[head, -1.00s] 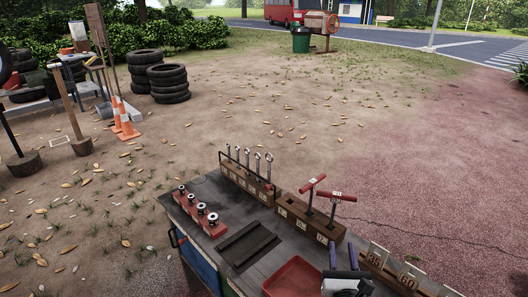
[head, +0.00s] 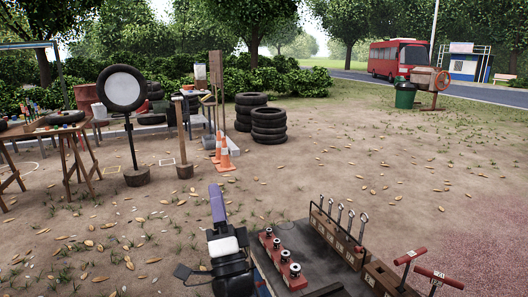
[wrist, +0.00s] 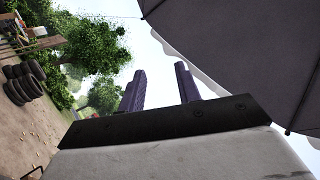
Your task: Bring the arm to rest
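My gripper (head: 217,203) has purple fingers and points upward at the left edge of the cart (head: 318,262) in the head view. The white and black wrist part of my arm is below it. In the wrist view my gripper (wrist: 160,92) shows its two purple fingers standing apart with only sky between them, so it is open and empty. It touches nothing that I can see. Most of the rest of my arm is out of view.
The cart top carries red-based sockets (head: 282,262), a rack of wrenches (head: 338,232) and red T-handled tools (head: 410,256). A grey canopy (wrist: 235,50) fills the wrist view's upper right. Open dirt lies beyond the cart, with cones (head: 224,155) and stacked tyres (head: 268,125).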

